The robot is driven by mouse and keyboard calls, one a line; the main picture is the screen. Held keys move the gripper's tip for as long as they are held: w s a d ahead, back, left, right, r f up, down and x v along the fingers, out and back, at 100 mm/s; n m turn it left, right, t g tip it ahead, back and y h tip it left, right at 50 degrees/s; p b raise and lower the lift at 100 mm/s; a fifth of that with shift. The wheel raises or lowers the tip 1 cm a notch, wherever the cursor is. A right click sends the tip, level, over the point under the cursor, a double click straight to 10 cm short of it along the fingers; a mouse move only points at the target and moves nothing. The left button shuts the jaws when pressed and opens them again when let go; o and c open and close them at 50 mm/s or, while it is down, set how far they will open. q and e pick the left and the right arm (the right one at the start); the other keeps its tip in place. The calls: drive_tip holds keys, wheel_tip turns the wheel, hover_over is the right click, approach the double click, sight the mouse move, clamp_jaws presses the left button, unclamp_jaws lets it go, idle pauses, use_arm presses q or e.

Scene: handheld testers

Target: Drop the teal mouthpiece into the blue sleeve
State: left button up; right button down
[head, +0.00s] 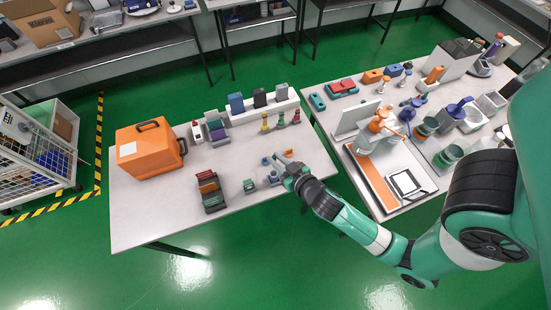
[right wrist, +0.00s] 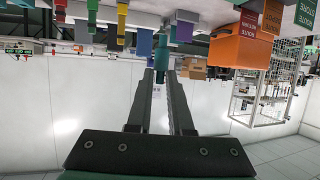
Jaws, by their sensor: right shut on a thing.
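My right gripper (head: 287,167) is over the front right part of the left table. In the right wrist view its two fingers (right wrist: 161,82) are shut on the teal mouthpiece (right wrist: 161,54), a small teal piece at the fingertips. In the head view the gripper mostly hides that piece. A blue upright block (head: 236,103), which looks like the blue sleeve, stands at the left end of a white rack (head: 262,113) at the table's back, apart from the gripper. Its opening is too small to make out. My left gripper is not in view.
A dark block (head: 260,97) and a grey block (head: 281,91) stand beside the blue one. Green, yellow and red pieces (head: 265,123) stand in front. An orange case (head: 150,149) is at left. Labelled coloured holders (head: 209,189) stand near the front. Small blue and orange pieces lie near the gripper.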

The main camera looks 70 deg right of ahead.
wheel_tip(320, 180, down, 9)
drive_tip(key=b, duration=0.7)
drive_tip(key=shift+b, duration=0.3)
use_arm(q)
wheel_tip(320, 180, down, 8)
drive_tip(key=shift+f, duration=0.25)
use_arm(e)
drive_tip(key=c, duration=0.7)
unclamp_jaws()
drive_tip(key=shift+c, duration=0.2)
use_arm(q)
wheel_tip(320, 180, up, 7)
drive_tip(key=p, duration=0.6)
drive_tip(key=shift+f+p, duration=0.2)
drive_tip(key=shift+p, duration=0.15)
use_arm(e)
wheel_tip(320, 180, up, 7)
hover_over(276, 172)
drive_tip(key=a, duration=0.2)
drive_tip(key=shift+s, duration=0.4)
